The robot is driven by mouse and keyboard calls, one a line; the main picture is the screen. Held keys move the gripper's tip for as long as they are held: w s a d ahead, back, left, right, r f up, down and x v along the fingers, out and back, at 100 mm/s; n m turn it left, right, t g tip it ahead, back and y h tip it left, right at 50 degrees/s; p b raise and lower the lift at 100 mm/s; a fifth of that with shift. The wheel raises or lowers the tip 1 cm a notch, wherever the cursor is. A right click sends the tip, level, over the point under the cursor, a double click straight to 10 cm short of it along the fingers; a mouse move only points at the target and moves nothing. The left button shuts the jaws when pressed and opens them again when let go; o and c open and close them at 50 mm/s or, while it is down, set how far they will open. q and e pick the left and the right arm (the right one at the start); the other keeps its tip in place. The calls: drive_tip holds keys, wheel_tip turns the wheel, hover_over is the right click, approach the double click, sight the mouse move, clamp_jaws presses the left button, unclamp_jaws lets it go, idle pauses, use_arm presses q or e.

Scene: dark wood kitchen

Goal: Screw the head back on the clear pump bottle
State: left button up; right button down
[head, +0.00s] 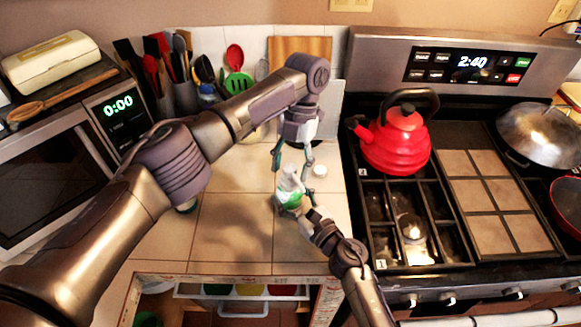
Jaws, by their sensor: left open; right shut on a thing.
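The clear pump bottle (289,200), with green liquid in it, stands on the tiled counter left of the stove. A white pump head (289,174) shows at the bottle's top; I cannot tell if it is threaded on or only resting there. My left gripper (293,166) points down from above, open, with its fingers apart on either side of the white head. My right gripper (303,207) reaches in from the lower right and is shut on the bottle's lower body. Its fingertips partly cover the bottle.
A small white round item (320,170) stands just right of the bottle. A red kettle (398,138) sits on the stove (488,262) to the right. Utensil holders (184,97) and a cutting board (299,46) are behind. The tiles (232,225) in front are mostly clear.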

use_arm(q)
drive_tip(key=v, duration=0.6)
drive_tip(key=shift+w+r, duration=0.2)
drive_tip(key=shift+r, duration=0.15)
use_arm(e)
drive_tip(key=shift+c, duration=0.3)
unclamp_jaws()
drive_tip(key=v, duration=1.2)
